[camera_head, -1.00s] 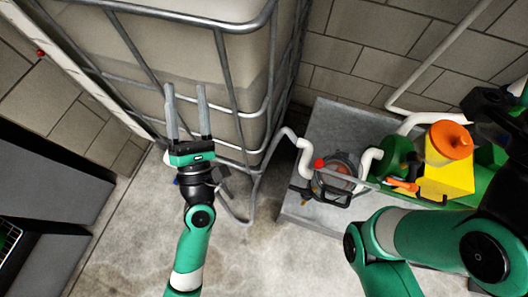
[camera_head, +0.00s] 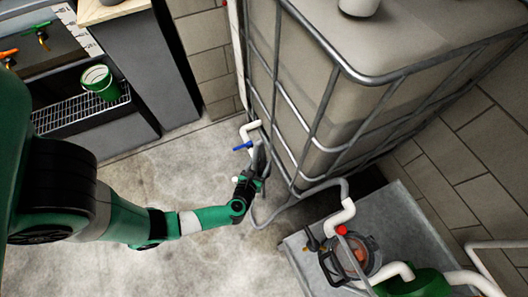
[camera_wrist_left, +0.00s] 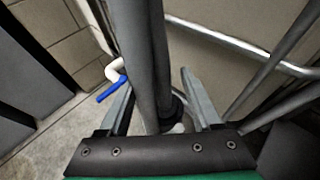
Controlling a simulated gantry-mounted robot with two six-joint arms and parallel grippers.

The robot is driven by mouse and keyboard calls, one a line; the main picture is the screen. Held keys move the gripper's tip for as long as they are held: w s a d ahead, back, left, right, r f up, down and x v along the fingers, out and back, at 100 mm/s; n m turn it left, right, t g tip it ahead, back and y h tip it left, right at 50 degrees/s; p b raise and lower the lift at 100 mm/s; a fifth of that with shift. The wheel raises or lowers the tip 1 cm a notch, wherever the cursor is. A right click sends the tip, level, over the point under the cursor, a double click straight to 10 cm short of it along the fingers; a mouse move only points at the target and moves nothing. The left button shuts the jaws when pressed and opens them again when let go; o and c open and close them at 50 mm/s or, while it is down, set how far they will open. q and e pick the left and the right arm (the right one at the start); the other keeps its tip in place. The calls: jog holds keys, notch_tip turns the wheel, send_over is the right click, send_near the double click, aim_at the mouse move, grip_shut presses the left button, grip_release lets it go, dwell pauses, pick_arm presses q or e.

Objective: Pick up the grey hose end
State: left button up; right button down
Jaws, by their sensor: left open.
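The grey hose (camera_head: 318,187) leaves the white elbow pipe by the metal bench and curves down along the tank cage towards my left gripper (camera_head: 258,157). Its end is hidden or too small to make out in the head view. In the left wrist view, grey tubing (camera_wrist_left: 147,55) runs down between the two fingers of my open left gripper (camera_wrist_left: 156,75). A dark ring and a pale piece show at its lower part, near the palm. I cannot tell whether this is the hose end, or whether the fingers touch it. My right gripper is not in view.
The caged tank (camera_head: 340,100) stands close beside my left gripper. A white outlet with a blue valve handle (camera_head: 243,146) is just beyond the fingers. The metal bench (camera_head: 390,215) carries a pump. Open concrete floor (camera_head: 190,165) lies to the left.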

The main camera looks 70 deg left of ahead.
aim_at(264, 156)
pick_arm(q)
jog(key=shift+w+a+f, duration=0.1)
jog(key=shift+w+a, duration=0.1)
jog(key=shift+a, duration=0.05)
jog(key=shift+w+a+f, duration=0.2)
jog(key=shift+a+f, duration=0.05)
jog(key=b+x, duration=0.2)
jog(key=x, duration=0.2)
jog(key=shift+w+a+r, duration=0.1)
jog(key=shift+w, duration=0.1)
grip_shut()
dwell(0.9)
